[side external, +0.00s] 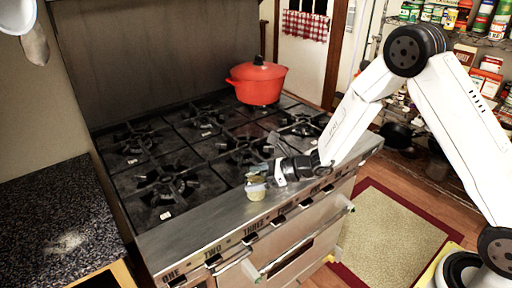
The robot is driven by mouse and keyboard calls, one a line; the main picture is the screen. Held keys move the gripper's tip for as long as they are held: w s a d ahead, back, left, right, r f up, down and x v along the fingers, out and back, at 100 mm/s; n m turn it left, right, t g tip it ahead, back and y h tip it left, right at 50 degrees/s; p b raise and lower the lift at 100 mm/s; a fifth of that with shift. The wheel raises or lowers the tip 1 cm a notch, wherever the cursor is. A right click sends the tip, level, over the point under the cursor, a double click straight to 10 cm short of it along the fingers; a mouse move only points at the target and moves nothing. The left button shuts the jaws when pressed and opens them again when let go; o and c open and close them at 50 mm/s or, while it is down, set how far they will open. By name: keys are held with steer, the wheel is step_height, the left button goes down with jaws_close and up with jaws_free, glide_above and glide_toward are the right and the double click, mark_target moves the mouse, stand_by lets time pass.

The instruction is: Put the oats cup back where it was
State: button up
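A small cup (256,193) with a tan lower part and a pale band is at the steel front ledge of the stove, right of the front-left burner. I take it for the oats cup; its contents are too small to make out. My gripper (267,172) reaches in from the right, low over the front of the stove, with its fingers at the cup's upper part. The fingers overlap the cup in this view, so their gap and any grip are unclear. I cannot tell whether the cup rests on the ledge or is held just above it.
The stove (195,235) has several black burner grates and a row of front knobs. A red lidded pot (257,83) stands at the back. A dark speckled counter (50,225) is at left, and stocked shelves (485,60) are at right. The front ledge left of the cup is clear.

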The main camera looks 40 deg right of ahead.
steer(key=shift+r, duration=0.1)
steer(key=shift+r, duration=0.1)
steer(key=v, duration=1.2)
steer(key=shift+a, duration=0.1)
stand_by(0.4)
steer(key=s+a+f+n+g+h, duration=0.25)
steer(key=s+n+g, duration=0.55)
steer(key=s+n, duration=0.45)
steer(key=d+n+h, duration=0.1)
steer(key=n+h, duration=0.1)
steer(key=n, duration=0.2)
steer(key=s+d+r+n+h, duration=0.1)
steer(key=n+h, duration=0.1)
steer(key=n, duration=0.3)
steer(key=s+d+r+n+t+h, duration=0.1)
steer(key=d+n+h, duration=0.1)
steer(key=n, duration=0.3)
steer(key=shift+r+n+h, duration=0.15)
steer(key=shift+n+h, duration=0.1)
steer(key=shift+h, duration=0.3)
